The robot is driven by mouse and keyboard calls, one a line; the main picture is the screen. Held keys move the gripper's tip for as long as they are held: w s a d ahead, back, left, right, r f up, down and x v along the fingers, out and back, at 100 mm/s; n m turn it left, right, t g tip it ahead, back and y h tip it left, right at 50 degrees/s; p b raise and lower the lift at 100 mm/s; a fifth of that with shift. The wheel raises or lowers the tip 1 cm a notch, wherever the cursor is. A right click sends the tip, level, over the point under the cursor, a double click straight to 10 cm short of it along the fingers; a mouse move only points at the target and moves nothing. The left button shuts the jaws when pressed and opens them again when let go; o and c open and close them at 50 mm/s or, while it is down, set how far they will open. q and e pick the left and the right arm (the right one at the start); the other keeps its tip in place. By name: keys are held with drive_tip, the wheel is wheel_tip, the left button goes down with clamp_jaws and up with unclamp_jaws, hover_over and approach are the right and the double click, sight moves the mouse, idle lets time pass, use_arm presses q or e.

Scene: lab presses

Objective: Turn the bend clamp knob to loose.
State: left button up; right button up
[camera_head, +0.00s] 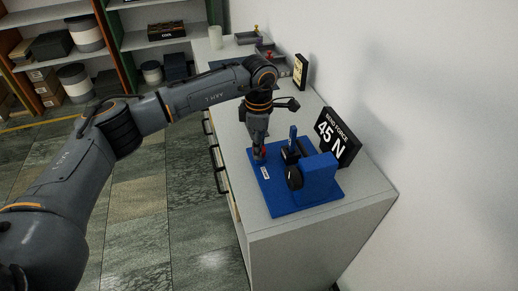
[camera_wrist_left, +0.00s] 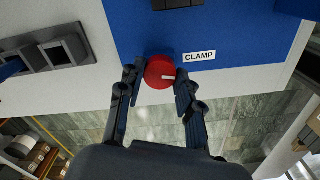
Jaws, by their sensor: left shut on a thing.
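The red clamp knob (camera_wrist_left: 160,71) sits on the blue base of the press, beside a white label reading CLAMP (camera_wrist_left: 199,57). A small pale mark shows on the knob's face in the left wrist view. My left gripper (camera_head: 259,156) points down at the knob from above, with its two fingers (camera_wrist_left: 154,85) shut on the knob's left and right sides. In the head view the knob is mostly hidden by the gripper. The blue press (camera_head: 318,178) stands on the counter with a black wheel (camera_head: 294,178). My right gripper is not in view.
A black sign reading BEND FORCE 45 N (camera_head: 338,138) stands behind the press. A grey fixture with square openings (camera_wrist_left: 48,55) lies near the knob. The grey counter (camera_head: 330,221) has drawers along its left front. A wall closes off the right. Shelves with boxes stand at the back left.

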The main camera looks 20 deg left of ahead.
use_arm(q)
drive_tip(key=n+b, duration=0.1)
drive_tip(key=n, duration=0.3)
drive_tip(key=shift+f+n, duration=0.1)
drive_tip(key=shift+n, duration=0.2)
drive_tip(key=n+b, duration=0.2)
drive_tip(key=n, duration=0.3)
drive_tip(key=shift+n, duration=0.3)
drive_tip(key=n, duration=0.5)
drive_tip(key=shift+b, duration=0.35)
drive_tip(key=shift+s+n, duration=0.1)
drive_tip(key=shift+n, duration=2.7)
drive_tip(key=o, duration=1.2)
drive_tip(key=shift+c, duration=0.2)
wheel_tip(320, 180, up, 12)
